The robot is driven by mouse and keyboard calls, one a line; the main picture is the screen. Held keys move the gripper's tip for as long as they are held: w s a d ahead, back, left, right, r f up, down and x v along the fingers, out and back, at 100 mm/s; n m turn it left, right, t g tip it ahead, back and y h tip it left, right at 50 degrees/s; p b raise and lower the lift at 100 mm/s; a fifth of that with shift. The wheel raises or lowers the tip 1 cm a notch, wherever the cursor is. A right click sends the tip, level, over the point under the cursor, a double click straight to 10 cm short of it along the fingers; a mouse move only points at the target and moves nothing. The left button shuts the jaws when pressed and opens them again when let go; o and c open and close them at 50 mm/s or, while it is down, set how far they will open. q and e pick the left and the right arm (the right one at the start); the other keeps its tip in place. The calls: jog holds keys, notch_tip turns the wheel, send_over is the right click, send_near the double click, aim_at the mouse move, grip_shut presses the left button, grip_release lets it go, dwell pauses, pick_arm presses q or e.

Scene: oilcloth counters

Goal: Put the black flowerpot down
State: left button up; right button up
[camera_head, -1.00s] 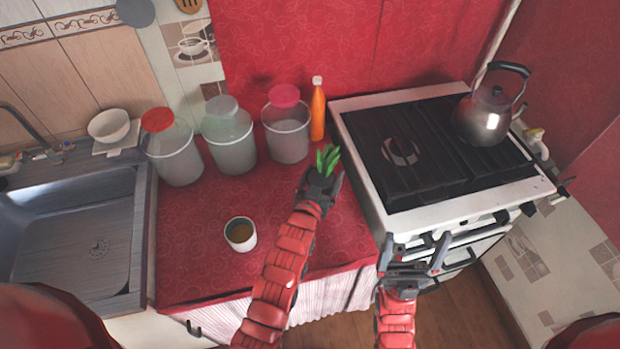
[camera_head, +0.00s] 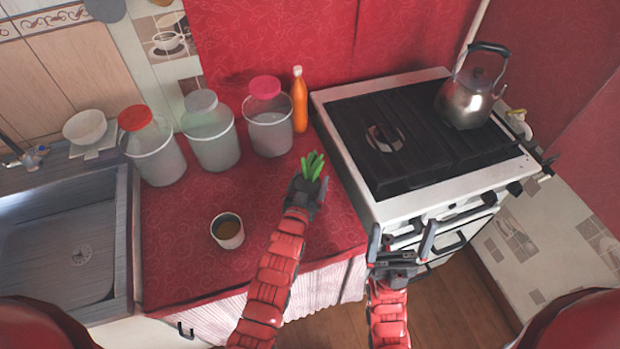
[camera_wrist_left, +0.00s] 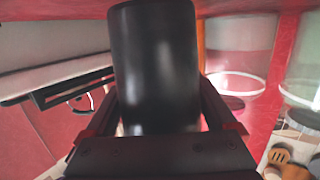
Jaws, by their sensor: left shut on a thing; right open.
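The black flowerpot (camera_wrist_left: 155,60) fills the middle of the left wrist view, between the fingers of my left gripper (camera_wrist_left: 158,125). In the head view my left gripper (camera_head: 307,190) hides the pot, and only the green plant leaves (camera_head: 313,165) show above it. The gripper is over the red oilcloth counter (camera_head: 180,260), near its right side by the stove. I cannot tell whether the pot touches the cloth. My right gripper (camera_head: 400,245) is open and empty in front of the stove.
Three lidded jars (camera_head: 152,147) and an orange bottle (camera_head: 299,100) stand along the back. A white cup (camera_head: 228,232) stands left of my left gripper. The stove (camera_head: 375,205) with a kettle (camera_head: 467,97) is right, the sink (camera_head: 60,250) left. Red cloth is bare around the cup.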

pick_arm(q)
jog(key=shift+f+b, duration=0.35)
jog(key=shift+f, duration=0.05)
jog(key=shift+s+f, duration=0.15)
